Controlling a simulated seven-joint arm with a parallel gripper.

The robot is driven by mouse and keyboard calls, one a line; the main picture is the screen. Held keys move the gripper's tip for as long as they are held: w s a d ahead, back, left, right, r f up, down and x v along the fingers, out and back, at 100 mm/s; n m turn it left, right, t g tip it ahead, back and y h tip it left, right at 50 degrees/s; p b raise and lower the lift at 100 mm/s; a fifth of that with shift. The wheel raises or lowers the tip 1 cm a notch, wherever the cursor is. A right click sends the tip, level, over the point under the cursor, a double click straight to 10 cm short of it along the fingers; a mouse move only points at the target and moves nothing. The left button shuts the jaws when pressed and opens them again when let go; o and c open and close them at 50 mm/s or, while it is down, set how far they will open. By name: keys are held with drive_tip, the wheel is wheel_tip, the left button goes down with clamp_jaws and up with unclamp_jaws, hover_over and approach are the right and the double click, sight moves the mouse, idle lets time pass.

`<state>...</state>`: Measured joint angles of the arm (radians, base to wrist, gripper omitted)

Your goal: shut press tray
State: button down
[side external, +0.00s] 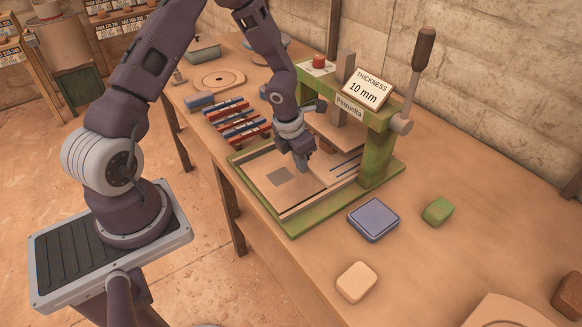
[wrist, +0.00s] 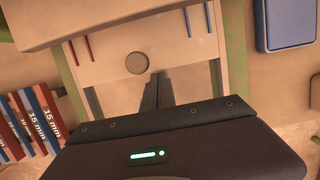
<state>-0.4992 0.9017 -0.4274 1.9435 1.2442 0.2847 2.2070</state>
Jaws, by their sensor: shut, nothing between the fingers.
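The press (side external: 375,160) is a green frame with a dark-handled lever on its right and a sign reading "THICKNESS 10 mm". Its pale wooden tray (side external: 262,172) sticks out at the front over the green base, with a grey square patch on top. My gripper (side external: 304,163) points down over the tray, in front of the raised press plate. In the wrist view the shut, empty fingers (wrist: 157,78) are beside a dark round spot (wrist: 137,63) on a pale surface with red and blue strips. I cannot tell whether the fingertips touch the tray.
Red and blue thickness bars (side external: 236,122) lie left of the press. A blue square block (side external: 374,218), a green block (side external: 438,210) and a cream block (side external: 356,281) lie on the table to the right. The upper press plate (wrist: 95,15) overhangs the far side.

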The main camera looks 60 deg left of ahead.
drive_tip(key=shift+w+r, duration=0.1)
drive_tip(key=shift+w, duration=1)
drive_tip(key=shift+d, duration=0.1)
drive_tip(key=s, duration=0.5)
drive_tip(key=s+r+n+y, duration=0.2)
drive_tip(key=s+r+n, duration=0.2)
drive_tip(key=r+n, duration=0.45)
drive_tip(key=s+r+n+y, duration=0.2)
drive_tip(key=s+r+n, duration=0.3)
drive_tip(key=r, duration=0.7)
drive_tip(key=s+d+r+n+t+h, duration=0.1)
drive_tip(key=s+d+r+n, duration=0.3)
drive_tip(key=n, duration=0.7)
drive_tip(key=s+d+r+n+t+h, duration=0.1)
drive_tip(key=s+d+r+n+h, duration=0.2)
drive_tip(key=s+d+r+n, duration=0.2)
drive_tip(key=s+n, duration=0.3)
drive_tip(key=n, duration=0.3)
drive_tip(key=shift+s+d+t, duration=0.3)
drive_tip(key=shift+s+t, duration=0.1)
drive_tip(key=shift+n, duration=0.25)
